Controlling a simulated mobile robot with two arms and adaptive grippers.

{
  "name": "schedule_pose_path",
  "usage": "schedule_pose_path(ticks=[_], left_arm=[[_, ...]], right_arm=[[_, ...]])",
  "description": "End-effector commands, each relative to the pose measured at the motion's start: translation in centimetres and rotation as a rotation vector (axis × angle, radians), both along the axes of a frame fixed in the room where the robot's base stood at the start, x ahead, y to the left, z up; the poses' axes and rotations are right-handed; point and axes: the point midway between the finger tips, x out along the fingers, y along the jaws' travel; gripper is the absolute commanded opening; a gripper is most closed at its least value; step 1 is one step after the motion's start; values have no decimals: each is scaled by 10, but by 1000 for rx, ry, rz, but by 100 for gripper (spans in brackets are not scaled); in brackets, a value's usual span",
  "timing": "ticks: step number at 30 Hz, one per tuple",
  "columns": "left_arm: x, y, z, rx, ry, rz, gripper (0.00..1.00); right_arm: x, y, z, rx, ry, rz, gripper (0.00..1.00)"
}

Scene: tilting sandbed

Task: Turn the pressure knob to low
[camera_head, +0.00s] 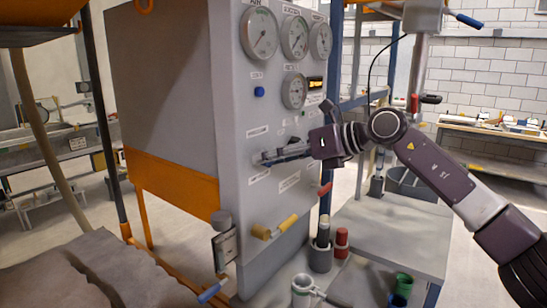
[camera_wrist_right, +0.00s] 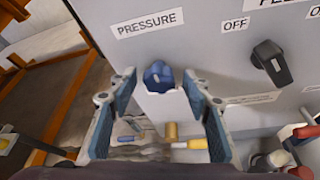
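The blue pressure knob (camera_wrist_right: 158,76) sits on the grey panel below a PRESSURE label (camera_wrist_right: 150,22) in the right wrist view. My right gripper (camera_wrist_right: 158,80) is open, with one finger on each side of the knob. A gap shows between the knob and both fingers, and I see no contact. In the head view my right gripper (camera_head: 268,157) reaches in from the right to the panel's lower left part and hides most of the knob. The knob's exact setting cannot be read. My left gripper is not in view.
A black knob (camera_wrist_right: 271,62) by an OFF label is right of the blue one. Gauges (camera_head: 259,33) fill the upper panel. A yellow handle (camera_head: 275,228) and a red handle (camera_head: 325,190) stick out lower down. A grey table (camera_head: 400,232) stands at the right.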

Motion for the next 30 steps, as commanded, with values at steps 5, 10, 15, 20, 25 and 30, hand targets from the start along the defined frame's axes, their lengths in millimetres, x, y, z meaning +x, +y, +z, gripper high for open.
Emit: schedule_pose_path(ticks=[5, 10, 15, 20, 25, 30], left_arm=[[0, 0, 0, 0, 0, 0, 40], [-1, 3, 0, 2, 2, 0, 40], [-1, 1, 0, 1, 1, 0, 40], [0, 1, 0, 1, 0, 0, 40], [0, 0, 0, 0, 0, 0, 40], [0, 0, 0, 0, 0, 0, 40]], right_arm=[[0, 0, 2, 2, -2, -1, 47], [-1, -4, 4, 4, -3, -1, 47], [-12, -26, 13, 5, -4, -4, 47], [-28, -54, 26, 3, -3, -4, 47], [-43, -80, 37, 3, -3, -3, 47], [-52, -94, 44, 3, -1, -1, 47]])
